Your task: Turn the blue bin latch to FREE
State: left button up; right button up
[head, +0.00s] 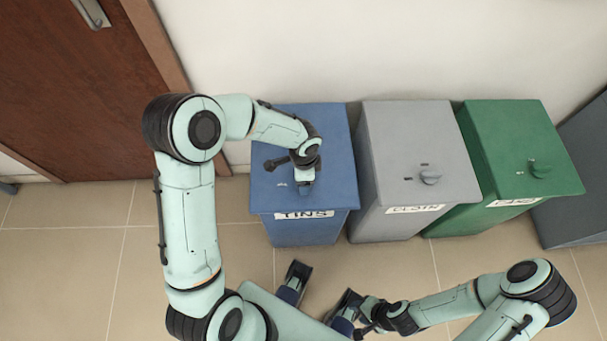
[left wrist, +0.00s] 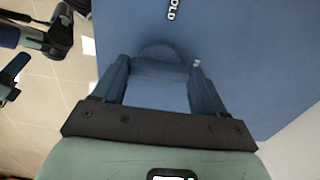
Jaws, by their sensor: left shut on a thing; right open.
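The blue bin (head: 325,130), labelled TINS, stands by the wall with its lid closed. My left gripper (head: 304,190) reaches down onto the front part of the lid and covers the latch in the head view. In the left wrist view its fingers (left wrist: 158,72) are shut on the blue latch knob (left wrist: 157,50), whose rounded edge shows between them. A white label (left wrist: 180,20), partly cut off and reading "OLD", lies on the lid beyond the knob. A small pale mark sits by the right fingertip. My right gripper (head: 322,284) is open and empty, low over the floor in front.
A grey bin (head: 405,130) labelled CLOTH, with a grey knob (head: 430,177), stands to the right. A green bin (head: 505,125) with a green knob (head: 540,170) follows it. A brown door (head: 70,100) is at left. Tiled floor (head: 100,235) is clear in front of the door.

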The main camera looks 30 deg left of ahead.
pick_arm(q)
jog(key=shift+m, duration=0.3)
jog(key=o, duration=1.1)
jog(key=shift+c, duration=0.2)
notch_tip(320, 180, up, 14)
jog(key=p, duration=0.2)
jog(key=shift+f, duration=0.25)
jog(key=shift+f, duration=0.1)
